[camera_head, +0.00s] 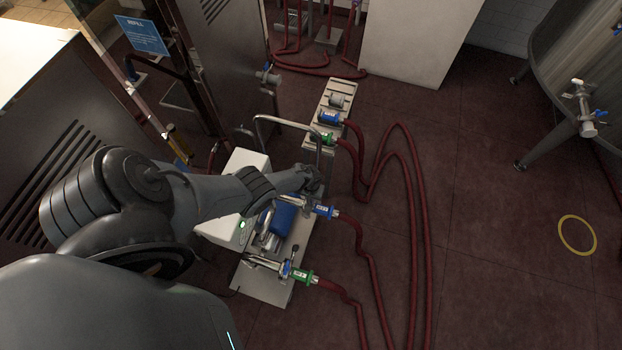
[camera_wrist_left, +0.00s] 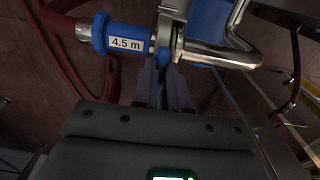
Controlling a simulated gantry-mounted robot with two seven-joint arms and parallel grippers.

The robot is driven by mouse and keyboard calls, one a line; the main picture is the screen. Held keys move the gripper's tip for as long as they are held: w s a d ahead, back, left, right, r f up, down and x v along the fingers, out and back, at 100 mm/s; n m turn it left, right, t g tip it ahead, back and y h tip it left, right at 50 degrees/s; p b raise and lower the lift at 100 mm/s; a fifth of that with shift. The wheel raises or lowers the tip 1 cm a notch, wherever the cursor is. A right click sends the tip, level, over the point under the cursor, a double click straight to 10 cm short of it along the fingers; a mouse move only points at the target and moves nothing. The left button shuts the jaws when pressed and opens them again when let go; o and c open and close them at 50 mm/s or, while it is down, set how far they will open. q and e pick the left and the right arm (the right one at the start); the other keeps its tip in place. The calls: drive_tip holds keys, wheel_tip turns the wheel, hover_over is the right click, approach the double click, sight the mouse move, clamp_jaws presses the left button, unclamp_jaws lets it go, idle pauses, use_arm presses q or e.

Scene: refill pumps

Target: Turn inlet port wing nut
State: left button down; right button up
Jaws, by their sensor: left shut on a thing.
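My left gripper (camera_head: 312,186) reaches down to the pump from the left, beside the blue-collared hose coupling (camera_head: 323,211). In the left wrist view the blue coupling (camera_wrist_left: 122,40) carries a "4.5 m" label and meets a steel pipe at a metal clamp (camera_wrist_left: 172,22). The fingers (camera_wrist_left: 164,84) point at the underside of this clamp and are shut on a small blue part, apparently the wing nut (camera_wrist_left: 161,68), mostly hidden between them. My right gripper is in neither view.
A green-collared coupling (camera_head: 301,275) sits at the pump's near end. Red hoses (camera_head: 427,225) run across the floor on the right. A steel handle (camera_head: 290,121) arches over the pump cart. A second hose rack (camera_head: 341,88) stands behind. The right floor is mostly clear.

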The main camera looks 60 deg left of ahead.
use_arm(q)
drive_tip(key=c, duration=1.2)
unclamp_jaws()
drive_tip(key=shift+o, duration=0.2)
wheel_tip(320, 180, up, 11)
drive_tip(key=p, duration=0.8)
drive_tip(key=shift+p, duration=0.3)
drive_tip(key=shift+f, duration=0.1)
